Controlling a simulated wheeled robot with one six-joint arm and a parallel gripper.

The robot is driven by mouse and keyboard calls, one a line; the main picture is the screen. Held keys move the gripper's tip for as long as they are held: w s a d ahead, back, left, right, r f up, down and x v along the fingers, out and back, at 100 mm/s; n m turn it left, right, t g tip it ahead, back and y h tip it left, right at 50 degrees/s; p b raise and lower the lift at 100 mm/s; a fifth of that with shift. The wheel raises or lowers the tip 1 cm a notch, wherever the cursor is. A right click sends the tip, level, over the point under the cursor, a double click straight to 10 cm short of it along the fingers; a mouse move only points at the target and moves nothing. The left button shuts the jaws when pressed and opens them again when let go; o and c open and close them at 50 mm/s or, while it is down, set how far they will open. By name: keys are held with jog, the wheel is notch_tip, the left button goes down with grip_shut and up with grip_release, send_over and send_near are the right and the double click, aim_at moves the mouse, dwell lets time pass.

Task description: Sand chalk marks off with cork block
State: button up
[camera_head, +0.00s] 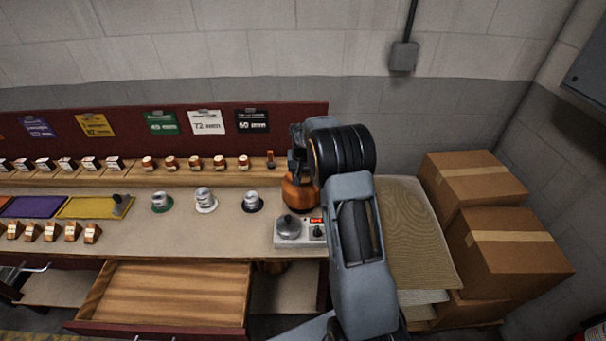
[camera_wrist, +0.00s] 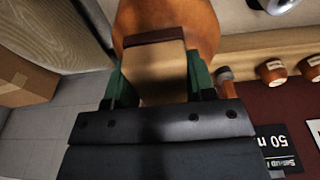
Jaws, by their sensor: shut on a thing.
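My gripper (camera_wrist: 157,82) is shut on the tan cork block (camera_wrist: 160,72), which has a dark brown strip along its far edge. The green finger pads lie on either side of it. Just beyond the block is a rounded orange-brown wooden hat form (camera_wrist: 172,22). In the head view the form (camera_head: 300,195) stands at the bench's right end, behind the grey device, with my gripper (camera_head: 297,168) over its top. I cannot tell whether the block touches the form. No chalk marks are discernible; my arm and the block hide part of the form.
A grey device (camera_head: 289,243) with a red display stands in front of the form. An open, empty drawer (camera_head: 175,292) juts out below. Stacked sheets (camera_head: 415,235) and cardboard boxes (camera_head: 510,250) are at the right.

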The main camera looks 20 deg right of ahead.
jog(key=shift+f+b, duration=0.75)
jog(key=shift+f, duration=0.3)
jog(key=shift+w+d+r+p, duration=0.1)
jog(key=shift+w+d+p, duration=0.25)
jog(key=shift+w, duration=0.55)
jog(key=shift+w+d+r+p, duration=0.1)
jog(key=shift+w+d, duration=0.3)
jog(key=shift+w, duration=0.45)
jog(key=shift+w+d+f+p, duration=0.1)
jog(key=shift+w+d+p, duration=0.2)
jog(key=shift+w, duration=0.6)
jog(key=shift+w+d+f+p, duration=0.1)
jog(key=shift+w+d, duration=0.3)
jog(key=shift+w, duration=0.45)
jog(key=shift+s+f, duration=0.1)
jog(key=shift+s, duration=0.05)
